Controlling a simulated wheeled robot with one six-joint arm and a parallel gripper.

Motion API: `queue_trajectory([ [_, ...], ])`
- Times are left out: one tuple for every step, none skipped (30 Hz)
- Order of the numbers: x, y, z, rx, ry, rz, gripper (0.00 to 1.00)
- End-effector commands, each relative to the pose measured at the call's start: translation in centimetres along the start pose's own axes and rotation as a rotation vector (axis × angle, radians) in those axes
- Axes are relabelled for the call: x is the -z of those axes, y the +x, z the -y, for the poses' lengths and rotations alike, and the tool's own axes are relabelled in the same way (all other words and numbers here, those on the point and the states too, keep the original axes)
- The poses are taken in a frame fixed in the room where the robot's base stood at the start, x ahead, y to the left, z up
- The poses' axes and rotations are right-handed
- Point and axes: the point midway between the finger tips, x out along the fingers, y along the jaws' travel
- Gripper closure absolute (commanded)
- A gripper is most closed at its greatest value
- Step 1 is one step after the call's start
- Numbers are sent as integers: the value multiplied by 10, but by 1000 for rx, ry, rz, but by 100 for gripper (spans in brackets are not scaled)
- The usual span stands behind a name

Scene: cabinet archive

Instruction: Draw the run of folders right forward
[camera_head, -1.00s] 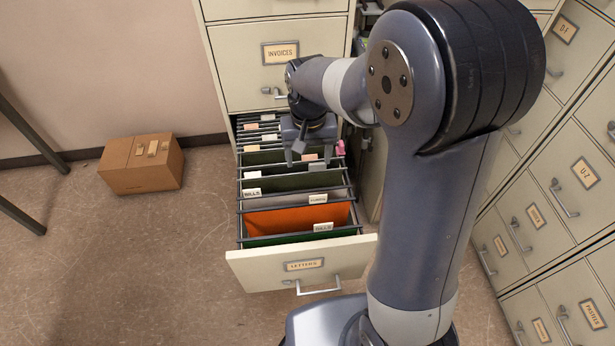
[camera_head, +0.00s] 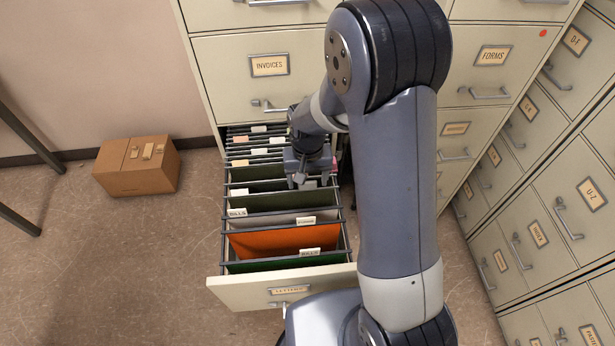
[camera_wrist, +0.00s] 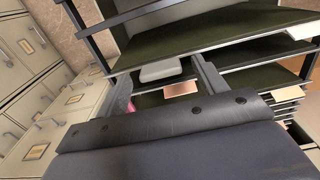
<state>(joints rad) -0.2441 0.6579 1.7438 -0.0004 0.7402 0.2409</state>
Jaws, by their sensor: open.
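The open drawer labelled LETTERS (camera_head: 225,291) holds a row of hanging folders. At its front are a green folder (camera_head: 270,265), an orange folder (camera_head: 270,243) and a grey folder (camera_head: 262,221). Olive folders (camera_head: 262,203) hang behind them, and tighter-packed folders (camera_head: 258,142) fill the back. My gripper (camera_head: 308,182) is open over the right side of the olive folders. In the wrist view my gripper (camera_wrist: 184,72) has its two fingers apart above dark folder rails, with a tan tab (camera_wrist: 180,90) showing just below. Whether a rail lies between the fingers is unclear.
The INVOICES drawer (camera_head: 220,75) is shut above the open drawer. Shut cabinets line the right, including a U-Z drawer (camera_head: 575,205). A cardboard box (camera_head: 136,166) lies on the floor at left.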

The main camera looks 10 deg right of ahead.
Motion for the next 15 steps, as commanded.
queue_trajectory([
  [0, 0, 0, 0, 0, 0, 33],
  [0, 0, 0, 0, 0, 0, 33],
  [0, 0, 0, 0, 0, 0, 34],
  [0, 0, 0, 0, 0, 0, 37],
  [0, 0, 0, 0, 0, 0, 39],
  [0, 0, 0, 0, 0, 0, 43],
  [0, 0, 0, 0, 0, 0, 45],
  [0, 0, 0, 0, 0, 0, 47],
  [0, 0, 0, 0, 0, 0, 51],
  [0, 0, 0, 0, 0, 0, 53],
  [0, 0, 0, 0, 0, 0, 56],
  [0, 0, 0, 0, 0, 0, 59],
  [0, 0, 0, 0, 0, -1, 61],
  [0, 0, 0, 0, 0, 0, 64],
  [0, 0, 0, 0, 0, -1, 67],
])
